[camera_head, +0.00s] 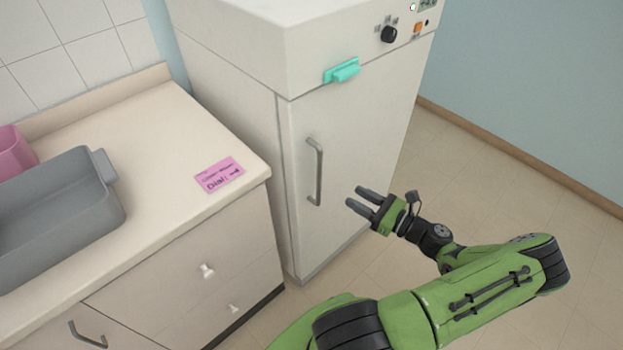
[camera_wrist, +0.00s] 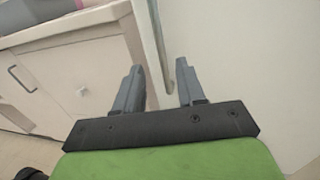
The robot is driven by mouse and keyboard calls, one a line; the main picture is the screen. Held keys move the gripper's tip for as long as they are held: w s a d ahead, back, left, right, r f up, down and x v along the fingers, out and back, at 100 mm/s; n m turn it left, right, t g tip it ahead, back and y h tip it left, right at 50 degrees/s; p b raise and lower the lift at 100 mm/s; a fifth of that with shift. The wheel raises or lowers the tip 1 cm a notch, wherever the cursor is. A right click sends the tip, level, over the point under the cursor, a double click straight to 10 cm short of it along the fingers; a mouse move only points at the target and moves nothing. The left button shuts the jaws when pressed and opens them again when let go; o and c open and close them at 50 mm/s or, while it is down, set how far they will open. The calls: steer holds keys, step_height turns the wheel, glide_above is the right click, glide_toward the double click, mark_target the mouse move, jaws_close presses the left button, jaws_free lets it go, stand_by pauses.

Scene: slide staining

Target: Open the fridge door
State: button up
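The fridge (camera_head: 340,150) is a tall white cabinet right of the counter, and its door (camera_head: 355,140) is closed. A grey vertical bar handle (camera_head: 319,172) sits on the left part of the door. A teal latch-like piece (camera_head: 343,71) sits at the door's top edge. My gripper (camera_head: 354,196) is in front of the door, a little right of the handle's lower end, open and empty. In the wrist view the two grey fingers (camera_wrist: 160,72) are apart, and the handle (camera_wrist: 158,45) shows beyond the gap between them. The fingers appear not to touch it.
A counter (camera_head: 150,125) with drawers stands left of the fridge. It holds a grey tray (camera_head: 105,165), a pink container (camera_head: 12,150) and a pink note (camera_head: 219,175). A knob (camera_head: 389,34) is on the fridge's top panel. Floor right of the fridge is clear.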

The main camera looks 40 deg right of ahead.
mark_target(318, 178)
steer(key=b+x, duration=0.1)
steer(key=x, duration=1.2)
steer(key=shift+w+f+b, duration=0.1)
steer(key=shift+b, duration=0.25)
jaws_close()
